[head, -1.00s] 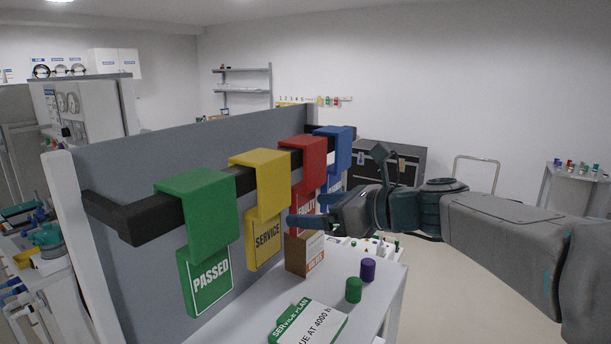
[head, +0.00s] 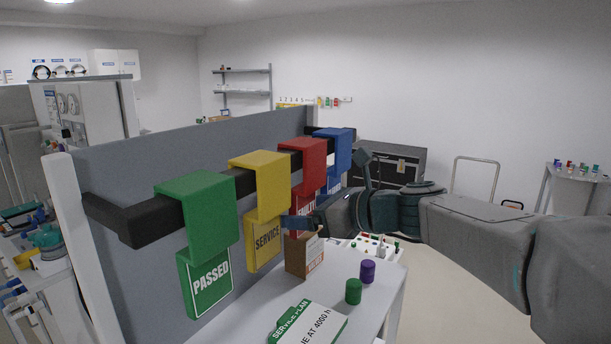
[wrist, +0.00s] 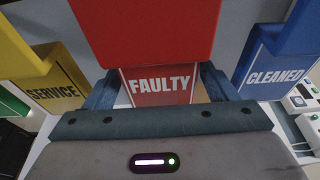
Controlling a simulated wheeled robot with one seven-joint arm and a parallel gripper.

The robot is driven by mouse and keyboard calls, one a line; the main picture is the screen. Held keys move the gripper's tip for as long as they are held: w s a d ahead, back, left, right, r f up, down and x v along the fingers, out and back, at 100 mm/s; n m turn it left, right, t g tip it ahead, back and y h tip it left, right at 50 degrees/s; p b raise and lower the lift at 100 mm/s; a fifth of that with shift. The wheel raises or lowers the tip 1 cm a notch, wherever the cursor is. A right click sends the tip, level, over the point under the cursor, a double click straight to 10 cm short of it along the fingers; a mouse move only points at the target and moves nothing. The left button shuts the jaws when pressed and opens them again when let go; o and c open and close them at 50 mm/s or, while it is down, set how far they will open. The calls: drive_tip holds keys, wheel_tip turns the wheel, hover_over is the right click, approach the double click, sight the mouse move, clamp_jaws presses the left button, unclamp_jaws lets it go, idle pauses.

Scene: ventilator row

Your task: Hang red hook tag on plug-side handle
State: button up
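The red hook tag (head: 303,160) hangs over a black rail (head: 110,212) on a grey panel, between the yellow and blue tags. Its lower plate reads FAULTY in the wrist view (wrist: 160,84). My gripper (head: 300,224) is at the height of this plate, reaching toward it from the right. In the wrist view my gripper's fingers (wrist: 158,88) stand one on each side of the plate, with a narrow gap seeming to show at the left. The gripper looks open around the plate, not closed on it. No plug-side handle can be made out.
The yellow SERVICE tag (head: 258,177) and blue tag (head: 333,150) hang close on either side; the green PASSED tag (head: 200,215) is nearer. Below are a brown box (head: 303,256), a green cylinder (head: 353,291) and a purple cylinder (head: 367,271) on a white table (head: 385,300). Open floor lies right.

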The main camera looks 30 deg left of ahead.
drive_tip(key=c, duration=0.7)
drive_tip(key=shift+r, duration=0.15)
drive_tip(key=shift+r+p, duration=1)
drive_tip(key=shift+p, duration=0.05)
drive_tip(key=shift+d+f+b+v, duration=0.15)
drive_tip(key=shift+f+v, duration=0.2)
drive_tip(key=shift+v, duration=1.1)
drive_tip(key=shift+f+b+v, duration=0.15)
drive_tip(key=shift+f+v, duration=0.2)
drive_tip(key=shift+v, duration=1.15)
drive_tip(key=shift+d+f+b+v, duration=0.15)
drive_tip(key=shift+f+v, duration=0.2)
drive_tip(key=shift+v, duration=1.1)
drive_tip(key=shift+a, duration=0.1)
